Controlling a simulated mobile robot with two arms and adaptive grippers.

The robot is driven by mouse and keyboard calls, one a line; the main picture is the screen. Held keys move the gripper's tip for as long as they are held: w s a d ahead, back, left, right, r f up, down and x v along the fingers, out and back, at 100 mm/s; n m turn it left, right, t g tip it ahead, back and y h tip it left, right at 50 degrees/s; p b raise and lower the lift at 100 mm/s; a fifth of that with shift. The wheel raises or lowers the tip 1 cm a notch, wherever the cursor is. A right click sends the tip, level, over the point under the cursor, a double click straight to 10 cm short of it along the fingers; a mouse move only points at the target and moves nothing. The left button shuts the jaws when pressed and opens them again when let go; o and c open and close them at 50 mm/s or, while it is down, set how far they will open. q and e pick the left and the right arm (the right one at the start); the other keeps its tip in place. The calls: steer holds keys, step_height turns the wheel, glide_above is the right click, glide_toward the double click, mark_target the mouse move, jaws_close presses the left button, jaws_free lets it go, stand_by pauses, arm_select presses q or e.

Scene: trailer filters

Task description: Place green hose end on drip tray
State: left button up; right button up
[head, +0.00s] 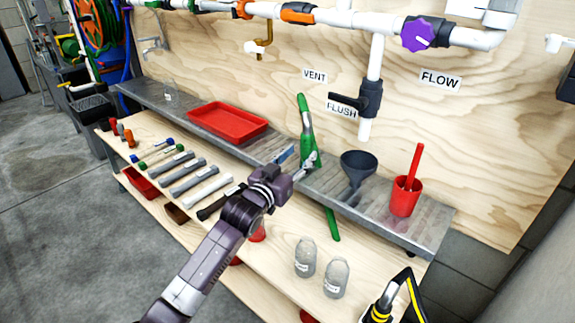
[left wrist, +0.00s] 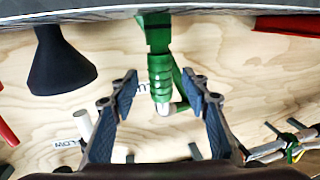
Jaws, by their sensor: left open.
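The green hose (head: 305,125) stands up against the plywood wall behind the metal shelf, and a green length (head: 333,224) hangs over the shelf's front edge. My left gripper (head: 308,166) is at the hose's lower part, in front of the shelf. In the left wrist view the open fingers (left wrist: 163,98) stand on either side of a ribbed green hose end (left wrist: 160,78) with a pale tip, with gaps showing on both sides. The red drip tray (head: 228,119) lies on the shelf, left of the gripper. My right gripper is not seen.
A dark funnel (head: 357,168) and a red cup (head: 406,194) stand on the shelf right of the hose. Clear bottles (head: 305,257) and several filter parts (head: 188,180) are on the lower wooden bench. A black and yellow object (head: 385,303) is at the lower right.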

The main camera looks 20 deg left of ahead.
arm_select(q)
steer(key=s+a+p, duration=0.1)
steer(key=s, duration=0.6)
steer(key=s+d+f+g+y, duration=0.25)
steer(key=s+f+g, duration=0.45)
steer(key=s+f, duration=1)
steer(key=s+f+g, duration=0.3)
steer(key=s, duration=0.8)
steer(key=s+f+g, duration=0.3)
steer(key=s+g, duration=0.1)
steer(key=s, duration=0.7)
steer(key=shift+d+f, duration=0.15)
steer(key=shift+d, duration=0.15)
steer(key=shift+w, duration=0.1)
